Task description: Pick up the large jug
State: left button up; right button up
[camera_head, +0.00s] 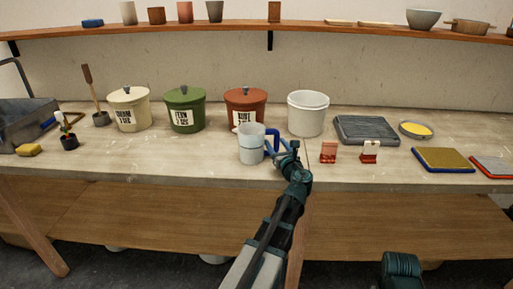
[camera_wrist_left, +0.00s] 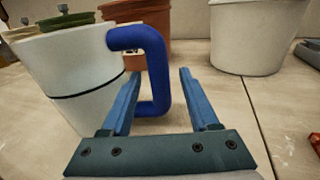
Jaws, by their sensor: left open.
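The large jug (camera_head: 252,150) is a pale grey-white vessel with a dark line around it and a blue handle (camera_head: 275,141). It stands upright near the front of the workbench, in front of the rust-red pot. In the left wrist view the jug (camera_wrist_left: 75,80) fills the left side, and its handle (camera_wrist_left: 157,75) shows between my fingers. My left gripper (camera_head: 284,150) is open at the handle on the jug's right side, one finger to each side of the handle. I cannot tell whether either finger touches it.
Behind the jug stand cream (camera_head: 128,112), green (camera_head: 185,112) and rust-red (camera_head: 245,105) lidded pots and a white bucket (camera_head: 308,117). Two small reddish stands (camera_head: 328,152) are right of my gripper. A grey ridged tray (camera_head: 366,131) lies behind them. Bare bench (camera_head: 190,155) lies left of the jug.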

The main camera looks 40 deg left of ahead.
pick_arm(q)
grip_shut()
dwell(1.3)
